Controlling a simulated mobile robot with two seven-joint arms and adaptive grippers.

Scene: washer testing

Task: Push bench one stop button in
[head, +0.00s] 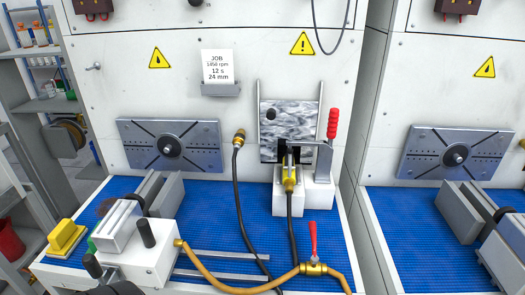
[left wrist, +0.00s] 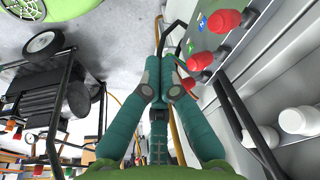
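My right gripper is not in view.
A second bench (head: 395,215) stands to the right. White knobs (left wrist: 298,120) and a black bar (left wrist: 245,115) lie right of my left gripper.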

